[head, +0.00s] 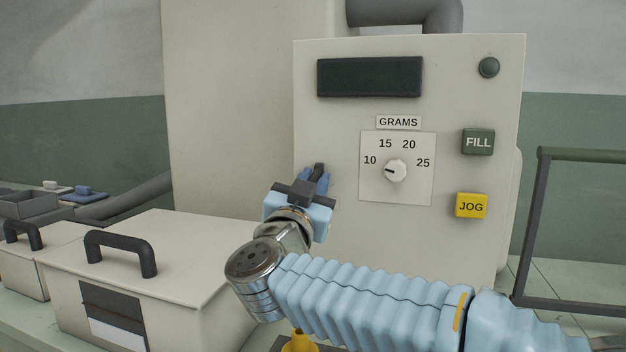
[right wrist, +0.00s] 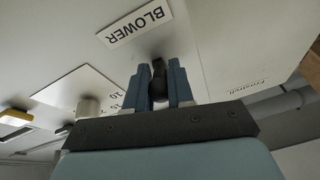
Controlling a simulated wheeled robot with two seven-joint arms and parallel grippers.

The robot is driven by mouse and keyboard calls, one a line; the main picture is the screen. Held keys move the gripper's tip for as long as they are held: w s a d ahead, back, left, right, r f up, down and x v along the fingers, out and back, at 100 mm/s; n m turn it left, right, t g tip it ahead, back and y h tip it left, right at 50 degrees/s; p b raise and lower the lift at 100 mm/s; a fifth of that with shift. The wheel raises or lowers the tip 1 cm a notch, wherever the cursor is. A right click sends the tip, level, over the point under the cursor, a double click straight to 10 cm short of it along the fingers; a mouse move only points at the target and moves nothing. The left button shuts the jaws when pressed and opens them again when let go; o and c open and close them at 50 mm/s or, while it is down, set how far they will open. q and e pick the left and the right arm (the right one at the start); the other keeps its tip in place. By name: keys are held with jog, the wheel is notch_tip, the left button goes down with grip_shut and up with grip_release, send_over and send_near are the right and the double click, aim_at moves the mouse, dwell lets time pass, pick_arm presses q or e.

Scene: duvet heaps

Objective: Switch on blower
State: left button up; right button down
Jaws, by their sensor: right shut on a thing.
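The blower switch is a small black lever (right wrist: 158,72) on the panel, beside the label "BLOWER" (right wrist: 135,23) in the right wrist view. In the head view its dark tip (head: 319,168) shows between my fingers, and its label is hidden behind my gripper. My right gripper (head: 314,184) is at the left part of the pale control panel (head: 330,230), with its blue fingers shut on the lever. The fingers also show on both sides of the lever in the right wrist view (right wrist: 160,90). My left gripper is not in view.
The panel also carries a dark display (head: 370,77), a GRAMS dial (head: 396,171), a green FILL button (head: 478,142) and a yellow JOG button (head: 471,205). A lidded box with a black handle (head: 120,253) stands at the lower left. A dark frame (head: 530,230) stands at the right.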

aim_at(317, 169)
jog(key=shift+r+g+p, duration=0.45)
jog(key=shift+g+p, duration=0.05)
jog(key=shift+p, duration=0.25)
jog(key=shift+s+g+y, duration=0.1)
jog(key=shift+g+y, duration=0.2)
jog(key=shift+g, duration=0.1)
jog(key=g, duration=0.1)
jog(key=r+g+y, duration=0.1)
jog(key=g, duration=0.1)
jog(key=shift+r+g+y, duration=0.3)
jog(key=shift+g+y, duration=0.2)
jog(key=shift+g, duration=0.4)
jog(key=shift+r+g+y, duration=0.3)
jog(key=shift+g+y, duration=0.2)
jog(key=shift+g, duration=0.4)
jog(key=c, duration=1)
grip_release()
